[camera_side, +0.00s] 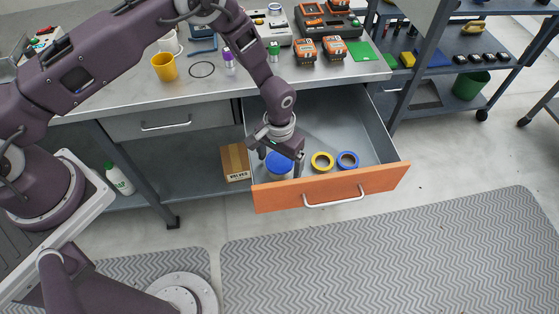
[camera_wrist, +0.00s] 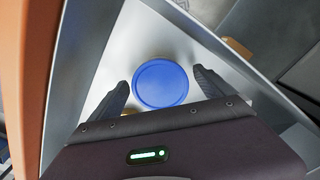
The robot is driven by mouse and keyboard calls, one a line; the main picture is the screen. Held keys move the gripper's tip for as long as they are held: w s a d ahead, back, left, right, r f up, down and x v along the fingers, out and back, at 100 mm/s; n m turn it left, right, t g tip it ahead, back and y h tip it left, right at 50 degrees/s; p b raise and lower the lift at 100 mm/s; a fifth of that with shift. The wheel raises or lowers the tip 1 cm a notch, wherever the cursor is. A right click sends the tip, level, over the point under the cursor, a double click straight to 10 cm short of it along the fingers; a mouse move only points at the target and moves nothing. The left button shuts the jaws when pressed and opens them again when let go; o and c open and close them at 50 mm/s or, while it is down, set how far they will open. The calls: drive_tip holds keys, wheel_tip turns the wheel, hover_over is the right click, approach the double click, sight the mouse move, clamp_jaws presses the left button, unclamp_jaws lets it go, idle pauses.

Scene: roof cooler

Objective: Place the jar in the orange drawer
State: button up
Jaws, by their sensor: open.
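The jar has a blue lid (camera_side: 279,164) and stands upright inside the open orange-fronted drawer (camera_side: 335,190), near its left front corner. In the wrist view the jar's round blue lid (camera_wrist: 160,84) lies between and just beyond the two fingers. My gripper (camera_side: 280,160) is inside the drawer space, directly over the jar. In the wrist view my gripper (camera_wrist: 158,88) is open, with a gap between each finger and the lid. The jar's body is mostly hidden by my fingers and the drawer front.
A yellow tape roll (camera_side: 322,162) and a blue tape roll (camera_side: 347,161) lie in the drawer right of the jar. A cardboard box (camera_side: 236,162) stands on the shelf left of the drawer. The worktop (camera_side: 205,85) above holds a yellow cup (camera_side: 164,67) and tools.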

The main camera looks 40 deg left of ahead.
wheel_tip(320, 180, up, 12)
drive_tip(key=shift+r, duration=0.15)
wheel_tip(320, 180, up, 12)
drive_tip(key=t, duration=0.1)
hover_over(279, 161)
drive_tip(key=a, duration=0.3)
drive_tip(key=s+a+r+t, duration=0.2)
drive_tip(key=s+a+r, duration=0.3)
drive_tip(key=s+r, duration=0.5)
drive_tip(key=s+a+r+t, duration=0.1)
drive_tip(key=s+a+r, duration=0.1)
drive_tip(key=s, duration=0.5)
drive_tip(key=s+a+r+t, duration=0.1)
drive_tip(key=s+a+r, duration=0.2)
drive_tip(key=s+r, duration=0.2)
drive_tip(key=s, duration=0.3)
drive_tip(key=shift+s+a+t, duration=0.15)
drive_tip(key=shift+a+t, duration=0.1)
drive_tip(key=shift+t, duration=0.05)
